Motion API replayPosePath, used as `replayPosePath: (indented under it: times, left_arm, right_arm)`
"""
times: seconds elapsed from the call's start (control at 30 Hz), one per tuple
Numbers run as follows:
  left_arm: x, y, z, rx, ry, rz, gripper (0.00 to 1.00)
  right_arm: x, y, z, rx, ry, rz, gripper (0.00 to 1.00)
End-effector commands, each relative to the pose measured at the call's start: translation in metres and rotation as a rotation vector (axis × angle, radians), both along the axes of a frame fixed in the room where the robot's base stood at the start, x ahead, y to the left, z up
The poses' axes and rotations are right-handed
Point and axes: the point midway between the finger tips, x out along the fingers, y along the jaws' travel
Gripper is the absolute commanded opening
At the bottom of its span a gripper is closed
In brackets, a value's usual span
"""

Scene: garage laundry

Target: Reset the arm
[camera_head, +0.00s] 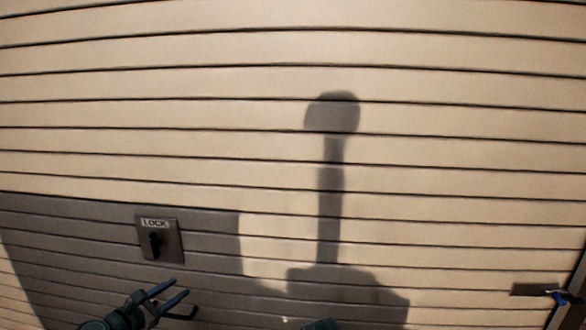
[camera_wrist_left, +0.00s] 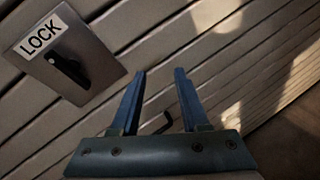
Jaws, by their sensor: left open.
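My left gripper (camera_head: 170,296) is at the lower left of the head view, just below and right of a metal lock plate (camera_head: 172,240). Its two fingers are apart with nothing between them. In the left wrist view my left gripper (camera_wrist_left: 159,80) points at the slatted wall, open and empty. The lock plate (camera_wrist_left: 98,72) shows at its upper left, with a "LOCK" label and a black knob (camera_wrist_left: 66,68). The gripper does not touch the knob.
A beige slatted wall or door (camera_head: 450,130) fills the head view, with my shadow on it. The middle of the wall is clear.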

Motion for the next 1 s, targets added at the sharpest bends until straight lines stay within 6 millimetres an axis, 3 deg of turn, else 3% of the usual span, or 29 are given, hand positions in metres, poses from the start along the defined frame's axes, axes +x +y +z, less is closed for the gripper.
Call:
replayPosePath:
  times: [0.03,0.2,0.4,0.53,0.7,0.83,1.0]
  left_arm:
    - [0.003,-0.039,-0.010,0.125,0.024,-0.120,0.45]
    - [-0.014,-0.142,-0.057,0.571,0.062,-0.546,0.45]
    - [-0.062,-0.222,-0.103,1.048,0.028,-1.091,0.45]
    - [-0.097,-0.251,-0.122,1.320,-0.024,-1.456,0.45]
    - [-0.132,-0.266,-0.131,1.589,-0.096,-1.878,0.45]
    - [-0.147,-0.268,-0.130,1.711,-0.132,-2.101,0.45]
    - [-0.155,-0.268,-0.127,1.779,-0.151,-2.239,0.45]
  right_arm:
    - [0.000,0.000,0.006,0.000,0.000,0.000,0.50]
    - [0.000,0.000,0.015,0.000,0.000,0.000,0.50]
    - [0.000,0.000,0.025,0.000,0.000,0.000,0.50]
    - [0.000,0.000,0.031,0.000,0.000,0.000,0.50]
    - [0.000,0.000,0.038,0.000,0.000,0.000,0.50]
    - [0.000,0.000,0.041,0.000,0.000,0.000,0.50]
    - [0.000,0.000,0.043,0.000,0.000,0.000,0.50]
